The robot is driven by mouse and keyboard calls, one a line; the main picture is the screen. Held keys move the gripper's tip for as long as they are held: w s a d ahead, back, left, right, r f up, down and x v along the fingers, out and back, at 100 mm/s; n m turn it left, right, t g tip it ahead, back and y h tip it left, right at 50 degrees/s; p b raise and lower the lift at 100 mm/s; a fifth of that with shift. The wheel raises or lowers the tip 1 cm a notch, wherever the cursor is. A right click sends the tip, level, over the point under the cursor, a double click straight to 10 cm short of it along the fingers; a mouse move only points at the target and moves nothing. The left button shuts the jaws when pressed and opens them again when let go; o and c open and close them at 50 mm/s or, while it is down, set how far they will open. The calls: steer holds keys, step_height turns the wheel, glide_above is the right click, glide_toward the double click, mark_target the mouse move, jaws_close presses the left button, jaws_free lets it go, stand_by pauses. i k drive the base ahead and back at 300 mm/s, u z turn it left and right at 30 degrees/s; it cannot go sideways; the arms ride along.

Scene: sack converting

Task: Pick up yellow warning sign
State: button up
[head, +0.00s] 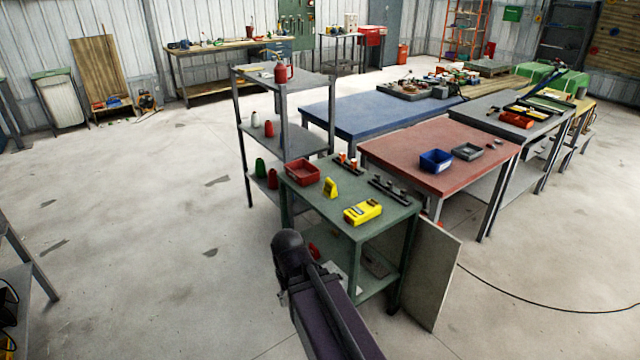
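A small yellow upright piece (330,188), wedge-shaped and likely the warning sign, stands on the green table (345,230), between a red bin and a dark rack. A larger yellow box-like object (362,212) with dark markings lies near the table's front edge. My arm rises from the bottom of the head view, its dark rounded joint in front of the table's near left side. My gripper cannot be made out. Nothing covers the yellow upright piece.
A red bin (302,172) and dark racks (388,191) with small parts share the green tabletop. A grey shelf unit (284,78) stands behind it. A panel (431,275) leans at its right. A red-topped table (425,170) is beyond. The floor at left is open.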

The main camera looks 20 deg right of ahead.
mark_target(330, 189)
steer(key=z, duration=0.2)
steer(key=i, duration=1.1)
steer(key=z, duration=0.55)
